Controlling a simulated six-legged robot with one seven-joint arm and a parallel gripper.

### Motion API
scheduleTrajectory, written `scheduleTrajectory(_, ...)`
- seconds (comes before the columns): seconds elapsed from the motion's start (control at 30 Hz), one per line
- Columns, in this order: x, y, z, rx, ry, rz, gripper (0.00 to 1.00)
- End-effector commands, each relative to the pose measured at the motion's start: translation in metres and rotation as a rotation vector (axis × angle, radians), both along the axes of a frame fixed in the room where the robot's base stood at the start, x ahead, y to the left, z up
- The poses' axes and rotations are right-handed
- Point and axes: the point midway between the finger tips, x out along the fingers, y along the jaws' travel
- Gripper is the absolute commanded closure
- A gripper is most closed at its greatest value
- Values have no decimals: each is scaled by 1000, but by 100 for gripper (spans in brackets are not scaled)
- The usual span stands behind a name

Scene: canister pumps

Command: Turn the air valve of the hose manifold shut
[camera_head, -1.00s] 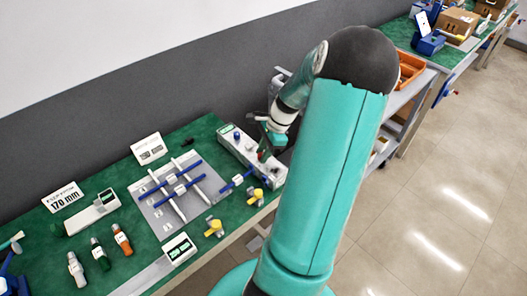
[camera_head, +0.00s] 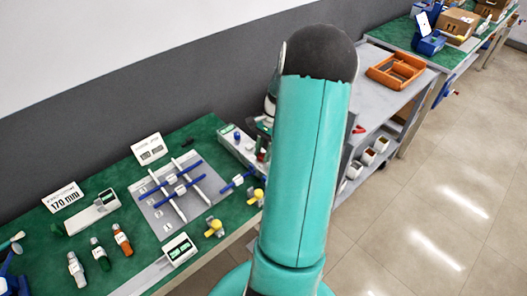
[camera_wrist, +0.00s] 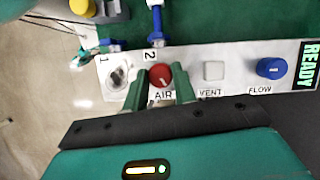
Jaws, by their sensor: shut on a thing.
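The hose manifold is a long white panel (camera_wrist: 230,60), labelled AIR, VENT and FLOW, seen in the wrist view. Its air valve is a round red knob (camera_wrist: 161,76) above the AIR label. My gripper (camera_wrist: 160,80) has its two green fingers on either side of the red knob and is shut on it. A pale square VENT button (camera_wrist: 213,71) and a blue FLOW knob (camera_wrist: 271,68) sit to the right. A display (camera_wrist: 308,65) at the right end reads READY.
A grey board (camera_head: 160,217) with blue and white bars lies left of the manifold on the green bench (camera_head: 197,130). Yellow-topped fittings (camera_head: 214,227) stand near the bench's front edge. Several small bottles (camera_head: 122,240) stand farther left. A grey shelf cart holds an orange tray (camera_head: 395,71).

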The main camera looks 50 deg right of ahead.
Motion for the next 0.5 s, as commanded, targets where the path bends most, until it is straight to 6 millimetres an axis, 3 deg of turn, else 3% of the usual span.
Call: scheduleTrajectory(0.5, 4, 0, 1, -3, 0, 495, 96)
